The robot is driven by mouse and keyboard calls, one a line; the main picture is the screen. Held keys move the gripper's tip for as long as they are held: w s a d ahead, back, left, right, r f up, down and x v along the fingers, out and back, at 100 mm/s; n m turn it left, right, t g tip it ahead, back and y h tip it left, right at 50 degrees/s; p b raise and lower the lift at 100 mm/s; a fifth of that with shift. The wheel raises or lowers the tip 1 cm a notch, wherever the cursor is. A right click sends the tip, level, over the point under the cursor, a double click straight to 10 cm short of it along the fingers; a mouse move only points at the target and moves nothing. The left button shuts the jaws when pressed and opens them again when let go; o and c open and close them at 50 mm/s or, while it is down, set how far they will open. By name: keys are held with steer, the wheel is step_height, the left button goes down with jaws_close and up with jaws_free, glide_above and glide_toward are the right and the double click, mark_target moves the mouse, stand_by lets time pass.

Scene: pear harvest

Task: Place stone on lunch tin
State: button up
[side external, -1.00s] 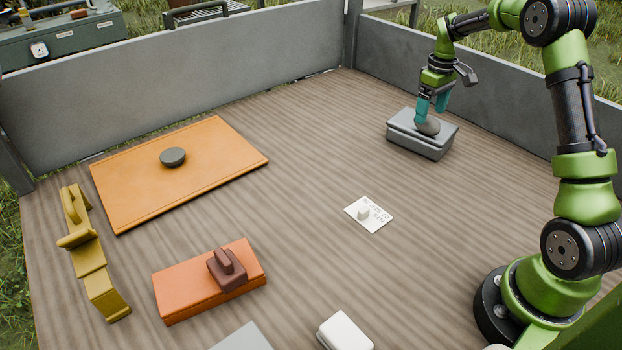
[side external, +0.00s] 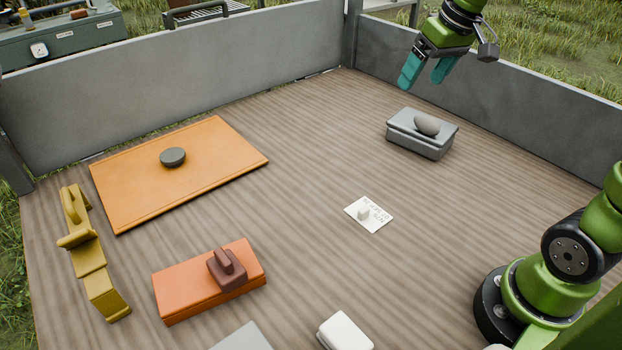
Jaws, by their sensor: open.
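The grey oval stone (side external: 427,125) rests on the lid of the grey lunch tin (side external: 418,147), right of its middle. The tin stands at the back right of the wooden bed. My gripper (side external: 425,82) has teal fingers spread apart with nothing between them. It hangs in the air above the tin, clear of the stone.
An orange board (side external: 215,170) with a dark round disc (side external: 172,157) lies at the left. An orange box (side external: 190,290) bears a brown handled piece (side external: 227,270). A white card (side external: 377,220) lies mid-bed. Grey walls (side external: 180,75) enclose the back.

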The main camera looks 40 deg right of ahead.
steer(key=s+a+f+m+t+y, duration=0.1)
steer(key=s+a+f+m+t, duration=0.1)
steer(key=s+a, duration=0.9)
steer(key=shift+s+a+f+t+y, duration=0.25)
steer(key=shift+s+f+t+y, duration=0.05)
steer(key=shift+s+f+t, duration=0.4)
steer(key=shift+w+r, duration=0.1)
